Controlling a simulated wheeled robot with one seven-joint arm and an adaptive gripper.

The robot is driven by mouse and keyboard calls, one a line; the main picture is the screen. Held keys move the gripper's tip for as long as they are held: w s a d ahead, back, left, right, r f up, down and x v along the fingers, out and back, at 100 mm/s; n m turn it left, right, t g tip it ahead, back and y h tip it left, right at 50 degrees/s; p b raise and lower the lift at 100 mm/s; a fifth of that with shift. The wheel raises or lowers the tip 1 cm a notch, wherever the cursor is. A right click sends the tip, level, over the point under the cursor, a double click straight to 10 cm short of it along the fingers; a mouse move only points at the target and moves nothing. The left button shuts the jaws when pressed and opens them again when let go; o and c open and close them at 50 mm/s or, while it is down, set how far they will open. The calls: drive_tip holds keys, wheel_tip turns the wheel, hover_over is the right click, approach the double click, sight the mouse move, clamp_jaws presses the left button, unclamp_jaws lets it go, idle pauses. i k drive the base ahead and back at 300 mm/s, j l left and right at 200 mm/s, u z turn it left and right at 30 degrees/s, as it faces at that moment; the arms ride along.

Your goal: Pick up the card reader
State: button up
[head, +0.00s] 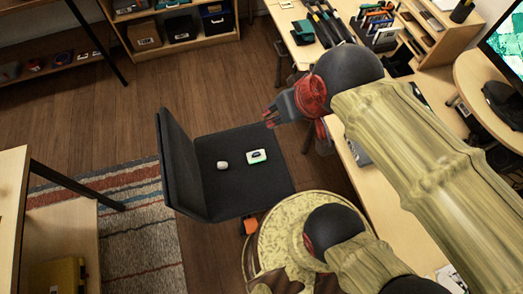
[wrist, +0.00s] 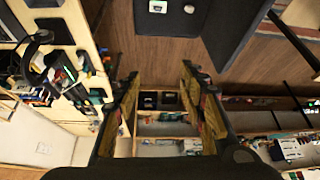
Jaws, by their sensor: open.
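A small white and green box with a dark patch on top (head: 257,157) lies on the seat of a dark chair (head: 235,195). It looks like the card reader, but it is too small to be sure. It also shows at the top edge of the wrist view (wrist: 157,6). A small pale rounded item (head: 223,165) lies beside it to the left, apart from it. My gripper (head: 271,114) is above and beyond the seat, apart from both items. In the wrist view its two fingers are spread with nothing between them.
The chair's upright backrest (head: 178,165) stands left of the seat. A desk with tools (head: 300,55) runs along the right, close to my arm. Low shelves with bins (head: 165,45) stand at the back. Wooden floor (head: 90,125) is open left of the chair, with a striped rug (head: 130,235).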

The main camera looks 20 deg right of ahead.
sight(251, 159)
drive_tip(key=k+j+u, duration=0.1)
drive_tip(key=j, duration=0.4)
drive_tip(key=k+j, duration=0.15)
drive_tip(key=j, duration=0.3)
drive_tip(key=k+j+u, duration=0.15)
drive_tip(key=j, duration=0.35)
